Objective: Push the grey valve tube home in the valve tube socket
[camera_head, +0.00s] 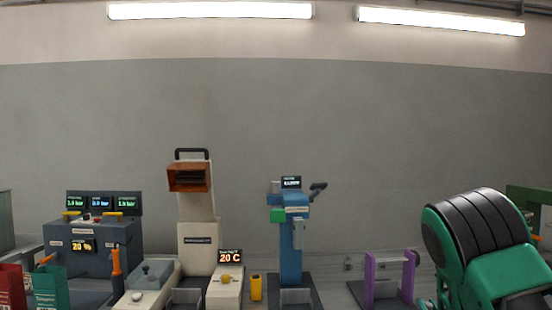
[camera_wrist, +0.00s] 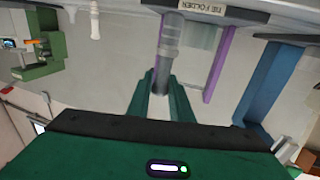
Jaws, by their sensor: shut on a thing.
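In the wrist view my gripper (camera_wrist: 163,98) has its green fingers shut around a grey tube (camera_wrist: 170,42). The tube runs from the fingers toward the top edge of the picture, where its far end is close to a dark plate with a pale label (camera_wrist: 202,7). I cannot tell whether tube and plate touch. The label is hard to read. I cannot make out the valve tube socket for certain in either view. In the head view the gripper and tube are out of sight.
Purple posts of a small stand (camera_head: 370,280) show in the head view; a purple post (camera_wrist: 218,65) and a blue post (camera_wrist: 270,82) are beside the tube in the wrist view. A blue column machine (camera_head: 290,245), a cream machine (camera_head: 198,240) and a dark console (camera_head: 92,245) stand further left.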

